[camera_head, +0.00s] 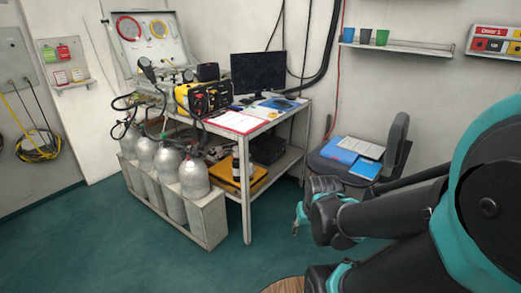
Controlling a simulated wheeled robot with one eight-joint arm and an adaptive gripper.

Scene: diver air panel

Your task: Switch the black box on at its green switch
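A dark box (268,150) sits on the lower shelf of the table, partly behind a yellow case (247,178). A yellow and black unit (203,97) stands on the tabletop, with a small black box (208,72) on top of it. I cannot tell which of these is the black box with the switch, and no green switch can be made out at this size. My gripper (298,219) hangs at the right of the table, in front of the chair and apart from the table. Its fingers are small and seen from the side, so its opening is unclear.
The table (246,210) carries a monitor (258,72) and papers. Several gas cylinders (193,178) stand in a rack at its left. A chair (395,140) with folders and papers stands to its right.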

